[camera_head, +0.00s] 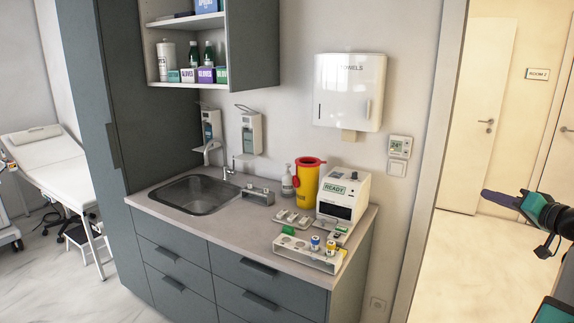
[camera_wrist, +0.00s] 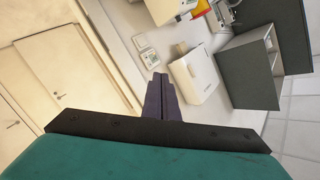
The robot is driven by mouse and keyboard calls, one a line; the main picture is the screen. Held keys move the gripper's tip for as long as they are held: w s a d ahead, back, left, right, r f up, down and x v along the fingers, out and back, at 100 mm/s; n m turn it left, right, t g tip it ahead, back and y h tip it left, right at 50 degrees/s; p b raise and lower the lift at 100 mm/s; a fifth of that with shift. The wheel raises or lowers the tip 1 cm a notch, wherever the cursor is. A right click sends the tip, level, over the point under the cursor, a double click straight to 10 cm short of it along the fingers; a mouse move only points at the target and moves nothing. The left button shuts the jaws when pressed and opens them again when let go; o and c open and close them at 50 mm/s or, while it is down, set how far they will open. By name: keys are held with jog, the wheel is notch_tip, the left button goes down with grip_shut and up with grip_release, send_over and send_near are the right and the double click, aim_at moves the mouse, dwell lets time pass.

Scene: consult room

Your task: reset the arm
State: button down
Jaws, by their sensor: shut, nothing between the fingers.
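My gripper (camera_head: 503,199) shows at the right edge of the head view, held in the air in front of the open doorway, to the right of the counter. Its dark fingers point left, and it is clear of everything around it. In the wrist view my gripper (camera_wrist: 157,77) has its two fingers pressed together with nothing between them. Part of my teal and black arm shows behind the fingers in the head view; the rest is out of the picture.
The counter (camera_head: 165,216) holds a sink (camera_head: 195,194), a yellow bin (camera_head: 307,181), a white device (camera_head: 343,196) marked READY and a rack (camera_head: 306,252) with vials. A towel dispenser (camera_head: 348,92) hangs above. The doorway right of the counter is free.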

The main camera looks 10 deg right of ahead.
jog(key=w+a+f+g+y, duration=0.15)
jog(key=a+f, duration=0.25)
jog(key=f, duration=0.4)
jog(key=w+a+f+g, duration=0.25)
jog(key=a+f, duration=0.25)
jog(key=f, duration=0.3)
jog(key=w+a+f+g+y, duration=0.1)
jog(key=w+a+f, duration=0.25)
jog(key=f, duration=0.45)
jog(key=s+a+f+n+g+y, duration=0.1)
jog(key=a+f+g, duration=0.2)
jog(key=a+f, duration=0.7)
jog(key=s+a+f+g, duration=0.25)
jog(key=a+f, duration=0.55)
jog(key=f, duration=0.5)
jog(key=s+a+f+n+g, duration=0.1)
jog(key=s+a+f+g, duration=0.2)
jog(key=s+a+f, duration=0.5)
jog(key=s+a+f+n+g, duration=0.1)
jog(key=s+a+f+g, duration=0.35)
jog(key=a+f, duration=0.45)
jog(key=s+a+f+n+g+h, duration=0.1)
jog(key=s+f, duration=0.4)
jog(key=s, duration=0.5)
jog(key=s+a+f+n+g+h, duration=0.2)
jog(key=s+f, duration=0.4)
jog(key=s, duration=0.5)
jog(key=shift+s+a+n+g+h, duration=0.2)
jog(key=shift+a+n+g+h, duration=0.15)
jog(key=shift+g+h, duration=0.45)
